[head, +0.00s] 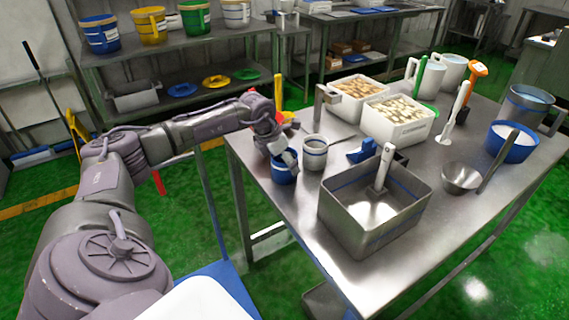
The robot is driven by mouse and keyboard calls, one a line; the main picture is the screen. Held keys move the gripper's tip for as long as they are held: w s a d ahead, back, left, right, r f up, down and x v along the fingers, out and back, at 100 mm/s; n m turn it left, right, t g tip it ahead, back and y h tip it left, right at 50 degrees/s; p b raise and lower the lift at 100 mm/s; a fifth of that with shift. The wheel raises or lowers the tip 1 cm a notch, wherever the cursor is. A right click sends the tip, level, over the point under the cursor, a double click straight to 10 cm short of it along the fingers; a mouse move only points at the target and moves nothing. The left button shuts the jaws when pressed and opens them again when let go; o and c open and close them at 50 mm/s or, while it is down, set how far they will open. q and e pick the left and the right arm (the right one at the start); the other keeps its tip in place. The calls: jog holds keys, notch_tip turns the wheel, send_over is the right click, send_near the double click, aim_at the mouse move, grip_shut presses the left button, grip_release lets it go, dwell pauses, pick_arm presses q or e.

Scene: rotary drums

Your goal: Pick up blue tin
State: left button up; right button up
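The blue tin (284,174) stands upright near the left edge of the steel table, in the middle of the head view. My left gripper (286,157) points down at the tin's top and overlaps its rim in the picture. The gripper hides part of the rim and the tin's opening. Whether the fingers are open or shut on the rim is too small to tell. My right gripper is not in view.
A grey tin (314,154) stands close to the right of the blue tin. A steel bin (350,222) with a scoop is in front. White crates (397,127) stand behind on the table (294,206). A blue bowl (511,148) and a steel bowl (461,178) are at right.

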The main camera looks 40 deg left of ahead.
pick_arm(q)
jog(key=shift+c, duration=1.2)
jog(key=c, duration=1.1)
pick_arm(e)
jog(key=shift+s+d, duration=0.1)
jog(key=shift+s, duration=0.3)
pick_arm(q)
jog(key=shift+r, duration=0.1)
notch_tip(320, 180, up, 10)
jog(key=shift+f+b, duration=0.1)
jog(key=shift+b, duration=0.2)
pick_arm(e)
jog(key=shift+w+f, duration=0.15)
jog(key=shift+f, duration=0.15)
pick_arm(q)
jog(key=shift+s, duration=0.1)
